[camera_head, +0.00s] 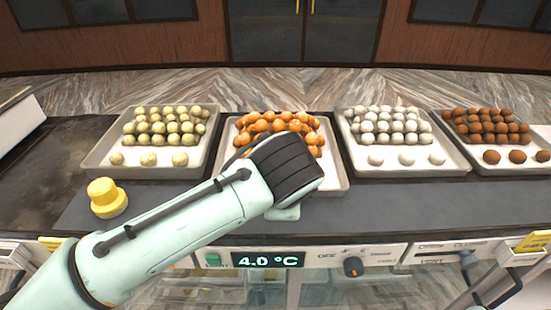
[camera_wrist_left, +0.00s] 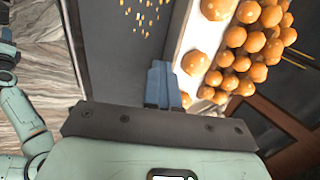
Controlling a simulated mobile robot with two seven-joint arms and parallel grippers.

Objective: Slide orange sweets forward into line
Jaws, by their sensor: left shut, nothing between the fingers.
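Orange sweets (camera_head: 262,124) are piled in a white tray (camera_head: 338,172), second from the left on the counter. My left arm crosses from the lower left, and its gripper (camera_head: 285,212) is over the tray's front, hiding most of the front part. In the left wrist view my left gripper (camera_wrist_left: 164,82) has its blue fingers shut together, with nothing between them. A single orange sweet (camera_wrist_left: 195,63) sits just right of the fingertips, apart from the pile (camera_wrist_left: 250,50). I cannot tell whether the fingers touch it. My right gripper is not in view.
A tray of pale green sweets (camera_head: 149,158) stands left. Trays of white sweets (camera_head: 407,158) and brown sweets (camera_head: 517,156) stand right, each with a separate front row. A yellow knob-like object (camera_head: 106,196) stands on the dark counter. A temperature display (camera_head: 268,261) is on the front panel.

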